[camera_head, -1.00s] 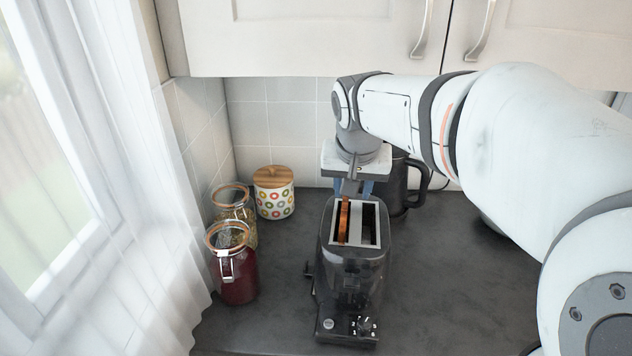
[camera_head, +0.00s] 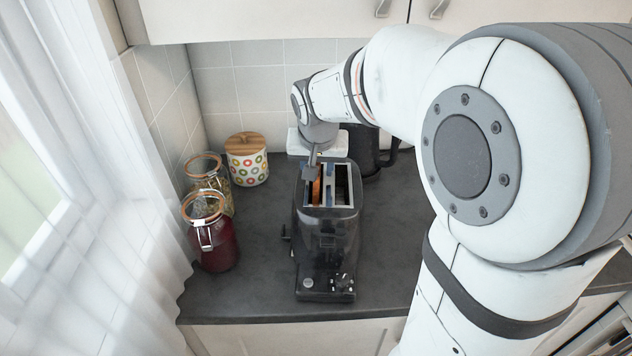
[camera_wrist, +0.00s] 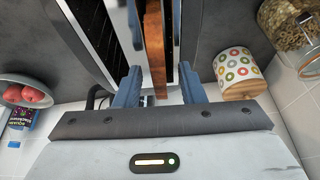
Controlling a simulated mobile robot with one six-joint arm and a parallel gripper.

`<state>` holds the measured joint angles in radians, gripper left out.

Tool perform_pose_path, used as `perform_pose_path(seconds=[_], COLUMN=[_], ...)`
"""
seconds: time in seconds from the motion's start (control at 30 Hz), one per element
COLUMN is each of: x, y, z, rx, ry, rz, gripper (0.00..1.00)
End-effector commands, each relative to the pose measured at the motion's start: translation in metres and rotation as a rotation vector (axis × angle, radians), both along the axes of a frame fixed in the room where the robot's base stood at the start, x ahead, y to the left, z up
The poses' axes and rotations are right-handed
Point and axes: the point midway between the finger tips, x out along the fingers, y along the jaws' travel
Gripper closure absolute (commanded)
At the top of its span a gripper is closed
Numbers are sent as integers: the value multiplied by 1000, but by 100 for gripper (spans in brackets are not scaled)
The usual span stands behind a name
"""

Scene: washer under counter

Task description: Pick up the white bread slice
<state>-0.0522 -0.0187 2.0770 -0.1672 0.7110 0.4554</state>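A bread slice (camera_head: 316,191), orange-brown rather than white on the part that shows, stands upright in the left slot of the dark toaster (camera_head: 327,238). Its lower part is hidden in the slot. My gripper (camera_head: 320,173) is over the far part of the toaster top, pointing down, and partly hides the slots. In the wrist view, the blue fingers of my gripper (camera_wrist: 158,72) are apart, one on each side of the bread slice (camera_wrist: 154,45). Gaps show between the slice and both fingers. The other slot shows no bread.
Two glass jars, one red (camera_head: 213,245) and one with pale contents (camera_head: 209,170), stand left of the toaster. A patterned canister (camera_head: 247,166) is behind them. A dark kettle (camera_head: 365,150) stands close behind right. In the wrist view, a fruit bowl (camera_wrist: 30,92) shows at left.

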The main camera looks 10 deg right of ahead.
Motion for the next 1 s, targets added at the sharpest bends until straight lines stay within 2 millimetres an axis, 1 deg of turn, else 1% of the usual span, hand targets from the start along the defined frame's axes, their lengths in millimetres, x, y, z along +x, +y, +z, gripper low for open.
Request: perform_pose_path(seconds=[0.03, 0.4, 0.43, 0.87, 1.0], x=[0, 0, 0, 0, 0], y=[0, -1, -1, -1, -2], z=[0, 0, 0, 0, 7], rx=[0, 0, -1, 0, 0], ry=[0, 0, 0, 0, -2], rz=[0, -1, -1, -2, -3], gripper=[68, 99, 100, 100, 100])
